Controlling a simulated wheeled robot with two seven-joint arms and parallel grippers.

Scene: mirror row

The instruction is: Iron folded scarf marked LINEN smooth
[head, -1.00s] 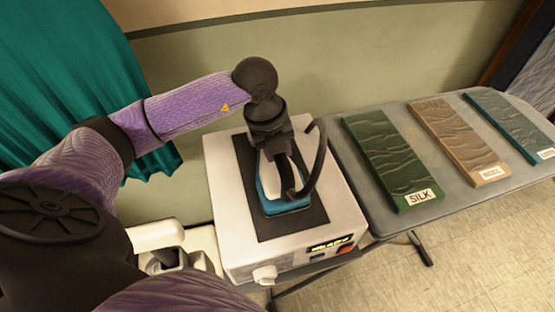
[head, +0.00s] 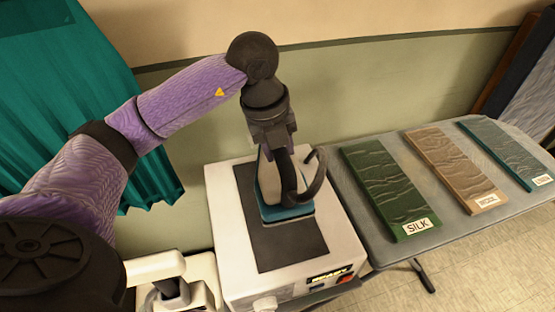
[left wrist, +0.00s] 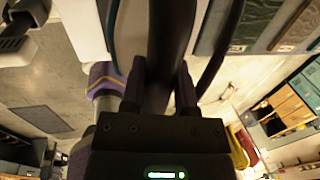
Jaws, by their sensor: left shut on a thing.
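My left gripper (head: 275,148) is shut on the dark handle of the iron (head: 285,213), which has a pale body and a blue-teal lower edge. The iron appears at or just above the dark pad (head: 285,250) on the white station; I cannot tell if it touches. In the left wrist view the fingers (left wrist: 160,80) close around the dark handle (left wrist: 167,35). Three wrinkled folded scarves lie on the grey board: a green one (head: 383,185) labelled SILK, a tan one (head: 450,165), and a teal one (head: 508,150). The last two labels are too small to read surely.
The white station (head: 222,225) has a lit display (head: 330,276) and a knob at its front. The grey ironing board (head: 400,253) stands close to its right. A teal curtain (head: 75,100) hangs at left. The wall is behind.

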